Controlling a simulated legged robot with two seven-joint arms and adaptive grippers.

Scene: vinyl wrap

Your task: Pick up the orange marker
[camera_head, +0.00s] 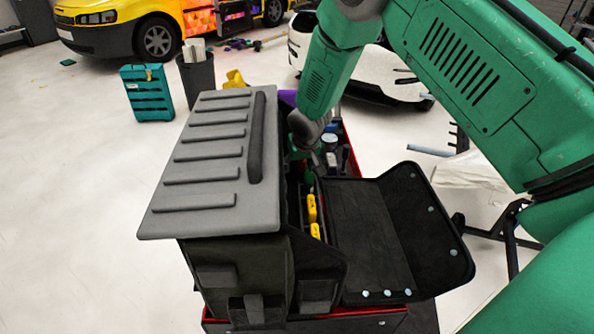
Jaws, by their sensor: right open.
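My green right arm reaches down from the upper right into an open black tool bag (240,265). My right gripper (312,168) is open over the bag's inside, small and partly lost against the dark contents. Below it, two yellow-orange pieces (312,208) stand in a narrow slot of the bag, close under the fingers. I cannot tell whether one of them is the orange marker, and no other marker is clear to see. Whether the fingers touch anything is unclear. My left gripper is not in view.
A grey ribbed lid (205,160) covers the bag's left side. A black flap (375,235) lies open to the right. Small bottles (330,145) stand behind the gripper. A teal case (147,93), a dark bin (197,75) and vehicles are farther back. Floor at left is clear.

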